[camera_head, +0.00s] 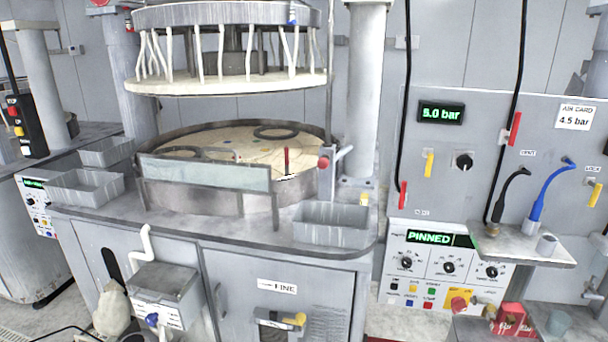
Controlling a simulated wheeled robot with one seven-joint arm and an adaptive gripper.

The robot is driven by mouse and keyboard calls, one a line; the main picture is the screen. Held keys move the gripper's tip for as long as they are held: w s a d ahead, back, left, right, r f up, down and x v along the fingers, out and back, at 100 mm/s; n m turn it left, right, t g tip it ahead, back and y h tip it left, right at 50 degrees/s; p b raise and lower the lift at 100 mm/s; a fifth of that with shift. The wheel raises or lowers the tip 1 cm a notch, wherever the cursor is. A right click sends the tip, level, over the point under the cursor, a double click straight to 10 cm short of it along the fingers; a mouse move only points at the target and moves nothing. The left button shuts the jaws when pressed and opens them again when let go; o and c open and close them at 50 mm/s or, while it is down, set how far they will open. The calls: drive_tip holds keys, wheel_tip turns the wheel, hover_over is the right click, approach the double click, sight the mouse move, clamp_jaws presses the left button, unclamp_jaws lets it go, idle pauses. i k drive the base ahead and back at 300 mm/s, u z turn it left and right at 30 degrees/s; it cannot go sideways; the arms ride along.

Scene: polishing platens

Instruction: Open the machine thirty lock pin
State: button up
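A polishing machine stands in the middle, with its round platen (225,140) under a raised upper plate (230,85). A red ball knob (323,162) on a grey metal bracket sits at the platen's right edge, beside the column; I cannot tell for sure that it is the lock pin. A green display (429,238) on the right control panel reads "PINNED". A yellow handle (595,195) sits at the far right near a small label that seems to read "LOCK". No number thirty is legible. My gripper is not in view.
Grey trays (332,236) and a clear guard (205,173) line the front ledge. An upright red rod (286,160) stands at the platen. A shelf (525,247) juts out at right.

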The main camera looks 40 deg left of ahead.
sight(322, 162)
drive_tip(key=k, duration=0.5)
drive_tip(key=u, duration=1.4)
drive_tip(key=i, duration=0.2)
drive_tip(key=u, duration=0.15)
